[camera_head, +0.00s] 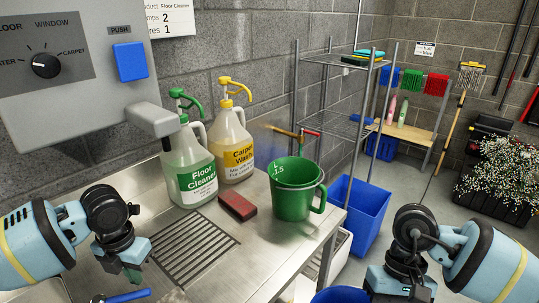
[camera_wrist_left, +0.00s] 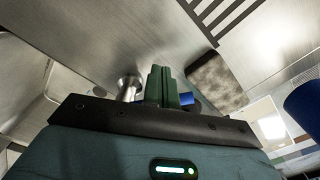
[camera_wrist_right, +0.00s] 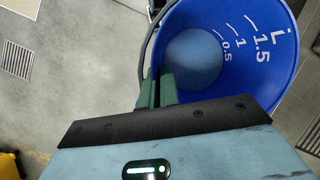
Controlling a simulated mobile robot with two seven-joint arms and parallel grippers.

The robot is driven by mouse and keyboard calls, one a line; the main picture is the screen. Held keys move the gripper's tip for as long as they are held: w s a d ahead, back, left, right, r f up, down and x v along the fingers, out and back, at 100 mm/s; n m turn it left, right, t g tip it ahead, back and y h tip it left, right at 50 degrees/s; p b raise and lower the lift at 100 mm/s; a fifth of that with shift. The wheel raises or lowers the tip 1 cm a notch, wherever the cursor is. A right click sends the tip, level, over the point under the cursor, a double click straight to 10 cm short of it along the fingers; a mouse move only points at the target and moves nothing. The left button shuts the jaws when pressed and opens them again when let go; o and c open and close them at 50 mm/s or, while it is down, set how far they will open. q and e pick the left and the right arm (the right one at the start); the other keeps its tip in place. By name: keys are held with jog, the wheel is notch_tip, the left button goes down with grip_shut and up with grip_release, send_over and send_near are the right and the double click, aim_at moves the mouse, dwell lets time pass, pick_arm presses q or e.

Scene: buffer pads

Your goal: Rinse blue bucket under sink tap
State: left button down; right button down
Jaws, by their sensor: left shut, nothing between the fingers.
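The blue bucket (camera_wrist_right: 240,20) fills much of the right wrist view, with white litre marks inside and no visible contents. Its rim shows at the bottom edge of the head view (camera_head: 341,295). My right gripper (camera_wrist_right: 158,90) has its fingers closed at the bucket's left edge; the arm stands at the lower right (camera_head: 400,285). My left gripper (camera_head: 133,277) is shut and empty, low over the sink counter. In the left wrist view its fingers (camera_wrist_left: 162,86) are close to a metal tap part (camera_wrist_left: 129,86) and a blue piece (camera_wrist_left: 187,98), which also shows in the head view (camera_head: 126,297).
A green jug (camera_head: 290,205), red sponge (camera_head: 237,207), two cleaner bottles (camera_head: 190,170) (camera_head: 229,145) and a drain grate (camera_head: 195,250) occupy the steel counter. A brown sponge (camera_wrist_left: 216,80) lies near my left gripper. A blue bin (camera_head: 372,205) stands beyond the counter.

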jog(key=shift+r, duration=0.1)
